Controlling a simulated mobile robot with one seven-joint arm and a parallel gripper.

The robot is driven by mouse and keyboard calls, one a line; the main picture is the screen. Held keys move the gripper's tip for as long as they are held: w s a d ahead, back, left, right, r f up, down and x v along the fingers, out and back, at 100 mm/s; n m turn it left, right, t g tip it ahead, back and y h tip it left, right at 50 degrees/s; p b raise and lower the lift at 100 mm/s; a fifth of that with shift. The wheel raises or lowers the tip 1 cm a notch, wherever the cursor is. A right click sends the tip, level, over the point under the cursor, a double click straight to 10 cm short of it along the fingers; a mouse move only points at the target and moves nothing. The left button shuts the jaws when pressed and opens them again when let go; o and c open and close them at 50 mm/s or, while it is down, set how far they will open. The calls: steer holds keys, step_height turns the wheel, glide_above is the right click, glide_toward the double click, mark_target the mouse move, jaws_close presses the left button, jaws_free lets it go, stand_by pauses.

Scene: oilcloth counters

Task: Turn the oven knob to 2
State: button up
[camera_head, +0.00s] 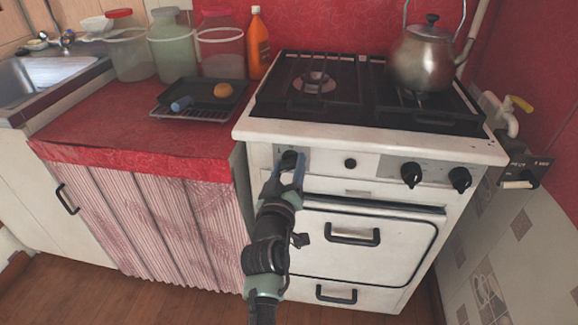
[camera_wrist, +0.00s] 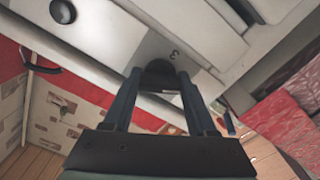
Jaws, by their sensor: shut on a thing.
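The oven knob (camera_head: 289,157) is black and sits at the left end of the white stove's (camera_head: 330,186) front panel. My gripper (camera_head: 286,168) is shut on this knob, its blue-grey fingers on either side. In the wrist view the dark knob (camera_wrist: 158,76) shows between the two fingertips. A mark that looks like a 3 (camera_wrist: 175,53) is on the pale panel just beyond the knob. The fingers hide part of the knob, and I cannot read its pointer. No 2 is legible.
Two other black knobs (camera_head: 411,174) (camera_head: 460,179) and a small black button (camera_head: 350,163) are on the same panel. The oven door handle (camera_head: 352,236) juts out below. A kettle (camera_head: 423,57) stands on the hob. A dark tray (camera_head: 205,98) lies on the red counter.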

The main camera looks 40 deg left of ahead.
steer(key=shift+f, duration=0.1)
steer(key=o, duration=1.4)
steer(key=shift+c, duration=0.2)
steer(key=p+v, duration=0.4)
steer(key=v, duration=0.9)
